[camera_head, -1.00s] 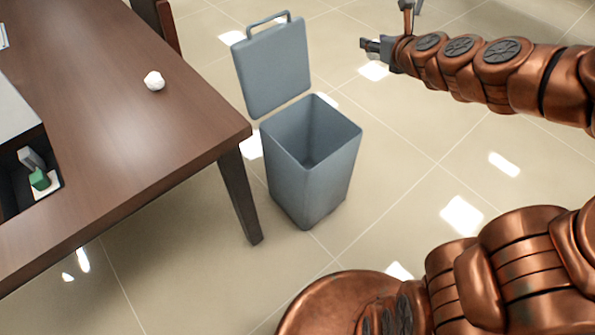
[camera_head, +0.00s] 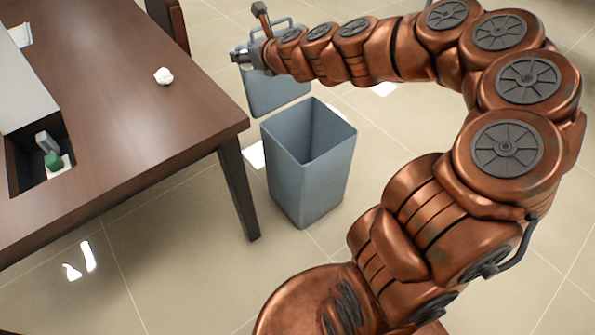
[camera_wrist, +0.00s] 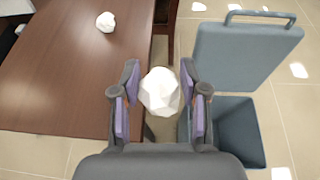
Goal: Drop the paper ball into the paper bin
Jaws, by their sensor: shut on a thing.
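A crumpled white paper ball (camera_wrist: 160,92) is between the two fingers of my gripper (camera_wrist: 159,70) in the wrist view. My gripper is shut on it. In the head view my gripper (camera_head: 237,57) is in front of the bin's raised lid (camera_head: 272,95), up and left of the bin opening; the held ball cannot be made out there. The grey paper bin (camera_head: 308,165) stands open on the floor beside the table. In the wrist view the bin (camera_wrist: 242,132) is right of my gripper. A second white paper ball (camera_head: 163,76) lies on the table.
The brown table (camera_head: 130,130) fills the left, its corner and leg close to the bin. A chair (camera_head: 172,25) stands behind it. Tiled floor is clear around the bin.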

